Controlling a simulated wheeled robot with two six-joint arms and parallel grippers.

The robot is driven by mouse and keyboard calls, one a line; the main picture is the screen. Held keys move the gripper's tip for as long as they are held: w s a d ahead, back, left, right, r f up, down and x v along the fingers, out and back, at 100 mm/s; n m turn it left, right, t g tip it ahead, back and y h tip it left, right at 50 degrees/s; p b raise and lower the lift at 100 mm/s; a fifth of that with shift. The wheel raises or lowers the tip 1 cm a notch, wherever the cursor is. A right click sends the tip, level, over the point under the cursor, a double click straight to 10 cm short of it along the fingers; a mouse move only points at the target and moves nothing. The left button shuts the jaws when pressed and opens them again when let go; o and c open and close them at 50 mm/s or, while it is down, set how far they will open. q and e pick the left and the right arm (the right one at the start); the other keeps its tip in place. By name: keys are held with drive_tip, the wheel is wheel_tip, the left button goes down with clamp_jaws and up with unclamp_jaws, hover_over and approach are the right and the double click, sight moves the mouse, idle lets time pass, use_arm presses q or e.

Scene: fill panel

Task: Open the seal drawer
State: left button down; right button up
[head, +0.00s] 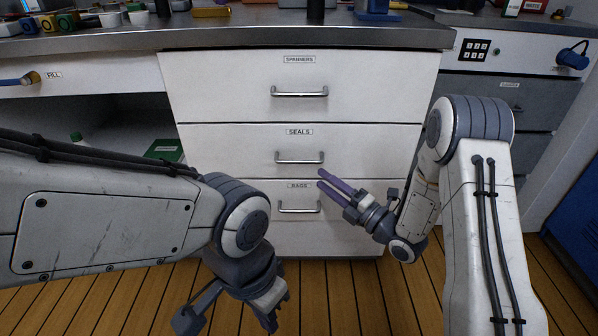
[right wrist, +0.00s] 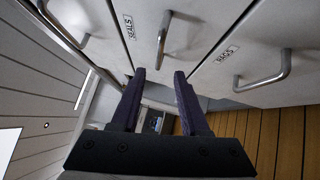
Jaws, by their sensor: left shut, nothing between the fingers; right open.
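The seals drawer (head: 220,146), white with a "SEALS" label, is shut in the middle of the stack, flush with its neighbours. Its bar handle (head: 299,158) shows in the head view, and the same handle (right wrist: 163,42) lies ahead of the fingers in the right wrist view. My right gripper (head: 322,178) is open and empty, its purple fingertips just right of and slightly below the handle, apart from it. In the right wrist view the fingertips (right wrist: 159,74) line up roughly either side of the handle. My left gripper (head: 274,312) is shut and empty, low in front of the cabinet.
The spanners drawer (head: 240,85) is above and the rags drawer (head: 240,205) below, both shut. An open shelf space (head: 110,120) lies at left. A grey drawer unit (head: 500,100) with a keypad stands at right. The worktop (head: 230,38) overhead carries small items. Wooden floor is clear.

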sight(300, 162)
drive_tip(key=b+x, duration=0.2)
drive_tip(key=x, duration=0.7)
drive_tip(key=shift+w+a+r, duration=0.15)
drive_tip(key=shift+w+a, duration=0.1)
clamp_jaws()
drive_tip(key=shift+d, duration=0.1)
idle(0.9)
